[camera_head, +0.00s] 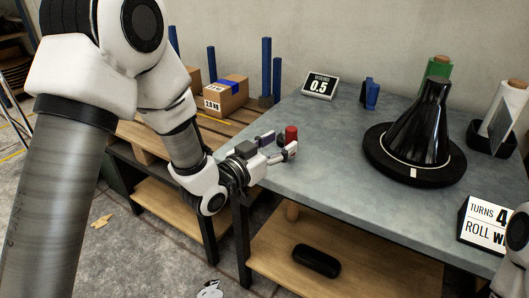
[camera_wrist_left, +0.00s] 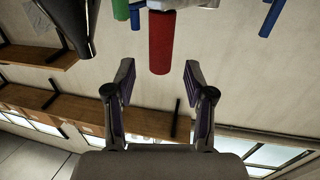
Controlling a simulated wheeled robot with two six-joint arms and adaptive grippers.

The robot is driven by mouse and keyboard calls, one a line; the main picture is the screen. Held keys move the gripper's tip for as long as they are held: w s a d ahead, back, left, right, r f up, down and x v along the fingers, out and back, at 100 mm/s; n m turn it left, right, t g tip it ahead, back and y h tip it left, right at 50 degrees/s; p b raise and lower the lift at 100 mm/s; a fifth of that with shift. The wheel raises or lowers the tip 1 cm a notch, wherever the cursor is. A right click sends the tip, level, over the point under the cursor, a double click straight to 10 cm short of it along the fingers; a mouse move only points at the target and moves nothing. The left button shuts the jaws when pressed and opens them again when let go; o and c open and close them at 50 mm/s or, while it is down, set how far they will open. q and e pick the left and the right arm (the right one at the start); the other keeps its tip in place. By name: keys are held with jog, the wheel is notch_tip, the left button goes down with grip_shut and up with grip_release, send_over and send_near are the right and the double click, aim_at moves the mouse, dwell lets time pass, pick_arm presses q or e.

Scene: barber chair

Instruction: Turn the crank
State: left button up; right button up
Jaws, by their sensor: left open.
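A red upright cylinder (camera_head: 291,134), which looks like the crank's handle, stands at the near left part of the bench. In the left wrist view this red handle (camera_wrist_left: 161,42) hangs from the top, as the picture is upside down. My left gripper (camera_head: 279,144) is open beside the handle. In the left wrist view its spread fingers (camera_wrist_left: 160,78) point toward the handle, which lines up with the gap and appears just beyond the tips. The crank's arm is mostly hidden. My right gripper is not in view; only part of its arm shows at the right edge.
A black cone on a round base (camera_head: 432,135) stands on the grey bench (camera_head: 340,185). A blue object (camera_head: 371,94) and green roll (camera_head: 439,67) stand behind.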

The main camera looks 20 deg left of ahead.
pick_arm(q)
jog(key=v, duration=0.7)
jog(key=c, duration=0.5)
jog(key=shift+s+d+f+m, duration=0.1)
jog(key=shift+d+f+m, duration=0.05)
jog(key=shift+m, duration=0.35)
grip_shut()
jog(key=w+d+r+m+g+h+p, duration=0.1)
jog(key=d+r+m+g+h, duration=0.2)
jog(key=m, duration=0.5)
jog(key=d+r+m+g+h+p, duration=0.1)
jog(key=m+g+h, duration=0.1)
jog(key=m+h, duration=0.4)
jog(key=w+a+f+m+g+p, duration=0.1)
jog(key=a+f+m+p, duration=0.15)
jog(key=a+m, duration=0.4)
jog(key=a+f+m+g+p, duration=0.2)
jog(key=a+m+p, duration=0.15)
jog(key=a, duration=0.55)
jog(key=shift+m, duration=0.3)
jog(key=b+x, duration=0.3)
jog(key=x, duration=1)
jog(key=shift+w+r, duration=0.2)
jog(key=shift+w, duration=0.15)
jog(key=shift+w+d+r, duration=0.1)
jog(key=shift+d, duration=0.15)
